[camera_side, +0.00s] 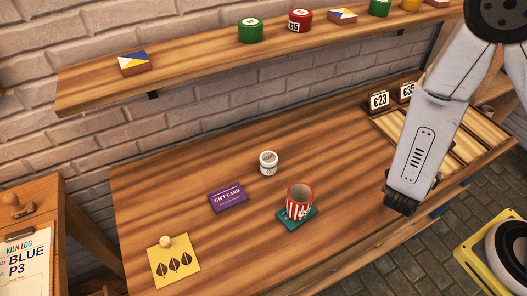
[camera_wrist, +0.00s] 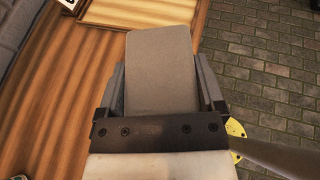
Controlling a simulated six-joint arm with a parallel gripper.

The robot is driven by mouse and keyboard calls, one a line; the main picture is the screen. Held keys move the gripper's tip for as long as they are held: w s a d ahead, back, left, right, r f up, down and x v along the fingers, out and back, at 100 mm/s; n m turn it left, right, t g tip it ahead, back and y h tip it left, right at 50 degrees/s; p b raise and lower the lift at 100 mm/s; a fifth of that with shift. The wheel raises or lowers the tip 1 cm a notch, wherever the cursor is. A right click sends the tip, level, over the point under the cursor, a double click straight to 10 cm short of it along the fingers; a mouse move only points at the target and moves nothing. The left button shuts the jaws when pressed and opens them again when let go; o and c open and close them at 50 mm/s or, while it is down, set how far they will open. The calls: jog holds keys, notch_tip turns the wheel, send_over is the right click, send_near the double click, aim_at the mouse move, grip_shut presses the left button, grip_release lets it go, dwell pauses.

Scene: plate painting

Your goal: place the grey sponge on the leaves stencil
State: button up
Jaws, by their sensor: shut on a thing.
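The leaves stencil (camera_side: 174,268) is a yellow card with three dark leaf shapes, lying flat at the front left of the table in the side view. A small round pale knob sits at its back edge. My gripper (camera_wrist: 160,85) is shut on the grey sponge (camera_wrist: 158,55), a grey block between the two fingers in the wrist view. In the side view my gripper (camera_side: 401,204) is at the right, near the table's front edge and far from the stencil. The sponge cannot be made out clearly there.
A red-and-white striped cup (camera_side: 299,203) stands on a teal card (camera_side: 288,222) between my gripper and the stencil. A purple gift card (camera_side: 228,197) and a small white jar (camera_side: 268,163) are behind. A shelf (camera_side: 200,75) runs above.

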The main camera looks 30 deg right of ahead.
jog(key=s+a+m+g+y, duration=0.1)
jog(key=s+a+m+g, duration=0.4)
jog(key=s+m+g, duration=0.7)
jog(key=s+a+f+m+g+y, duration=0.25)
jog(key=a+m+y, duration=0.5)
jog(key=a, duration=0.45)
jog(key=s+a+f+m+g+y, duration=0.1)
jog(key=s+a+m+g+y, duration=0.15)
jog(key=a+m+y, duration=0.65)
jog(key=w+a+r+m+t+y, duration=0.1)
jog(key=w+a+m+t+y, duration=0.3)
jog(key=w+a, duration=0.4)
jog(key=w+a+r+m+t+y, duration=0.2)
jog(key=w+a+m+t+y, duration=0.2)
jog(key=w+a+m+t, duration=0.3)
jog(key=shift+w+a+r+t, duration=0.3)
jog(key=shift+w+a+t, duration=0.6)
jog(key=shift+a, duration=1.85)
jog(key=shift+w+m+y, duration=0.25)
